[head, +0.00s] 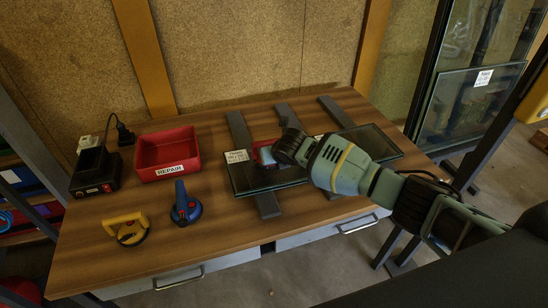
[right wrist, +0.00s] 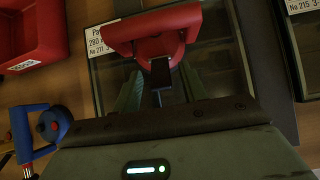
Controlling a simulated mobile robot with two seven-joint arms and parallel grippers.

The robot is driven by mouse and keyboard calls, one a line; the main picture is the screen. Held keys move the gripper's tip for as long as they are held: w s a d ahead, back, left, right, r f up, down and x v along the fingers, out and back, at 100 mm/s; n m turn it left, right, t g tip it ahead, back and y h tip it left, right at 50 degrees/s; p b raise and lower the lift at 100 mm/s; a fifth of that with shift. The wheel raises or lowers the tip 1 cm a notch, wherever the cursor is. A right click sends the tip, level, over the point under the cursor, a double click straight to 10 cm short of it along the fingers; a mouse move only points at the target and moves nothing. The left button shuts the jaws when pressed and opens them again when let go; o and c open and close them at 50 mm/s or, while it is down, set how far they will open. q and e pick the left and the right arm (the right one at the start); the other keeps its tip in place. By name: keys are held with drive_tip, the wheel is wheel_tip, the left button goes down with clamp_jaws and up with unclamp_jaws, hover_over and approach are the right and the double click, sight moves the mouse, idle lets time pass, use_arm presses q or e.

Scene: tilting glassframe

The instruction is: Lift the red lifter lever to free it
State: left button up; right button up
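The red lifter (right wrist: 150,28) sits on a dark glass pane (head: 290,177) on the workbench. In the right wrist view its red handle and round body are ahead of my right gripper (right wrist: 160,82), with a dark tab (right wrist: 161,72) pointing back between the fingers. The fingers look apart, one on each side of the tab; I cannot tell whether they touch it. In the head view my right gripper (head: 283,150) is low over the pane and partly hides the red lifter (head: 266,155). My left gripper is not in view.
A red REPAIR bin (head: 167,152), a blue lifter (head: 184,205), a yellow lifter (head: 127,229) and a black charger (head: 94,172) stand on the left of the workbench (head: 150,270). Dark bars (head: 238,130) lie under the pane. Large glass panes (head: 470,105) lean at the right.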

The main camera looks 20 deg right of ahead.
drive_tip(key=shift+r, duration=0.1)
drive_tip(key=v, duration=0.7)
drive_tip(key=shift+s+r, duration=0.2)
drive_tip(key=shift+s, duration=0.1)
idle(0.6)
